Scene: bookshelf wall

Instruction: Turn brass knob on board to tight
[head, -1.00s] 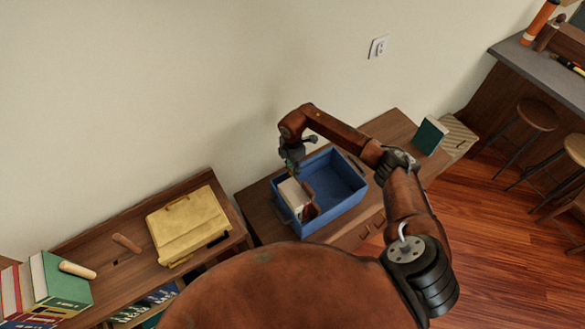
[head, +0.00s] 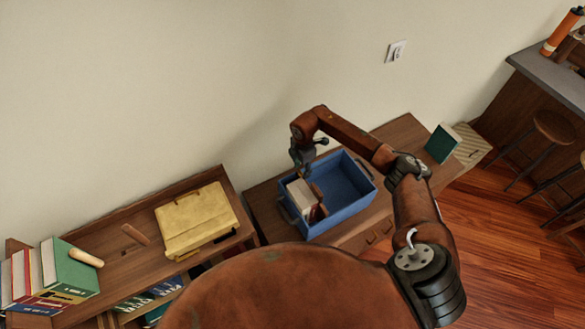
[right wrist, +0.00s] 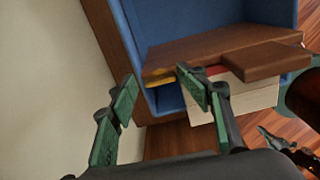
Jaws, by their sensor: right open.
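A wooden board (right wrist: 205,48) stands in the blue crate (head: 350,207) against pale book blocks; the board also shows in the head view (head: 318,190). A small brass-yellow piece (right wrist: 160,79) shows at the board's near left end in the right wrist view; I cannot tell whether it is the knob or how it is turned. My right gripper (head: 303,166) is over the crate's left end, fingers pointing down. In the right wrist view its green-padded fingers (right wrist: 157,88) are apart with nothing between them, near the brass-yellow piece.
A yellow case (head: 195,220) lies on the left shelf top, with a wooden peg (head: 136,234) and books (head: 70,272) farther left. A green book (head: 442,143) stands right of the crate. The wall (head: 220,80) is close behind the gripper.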

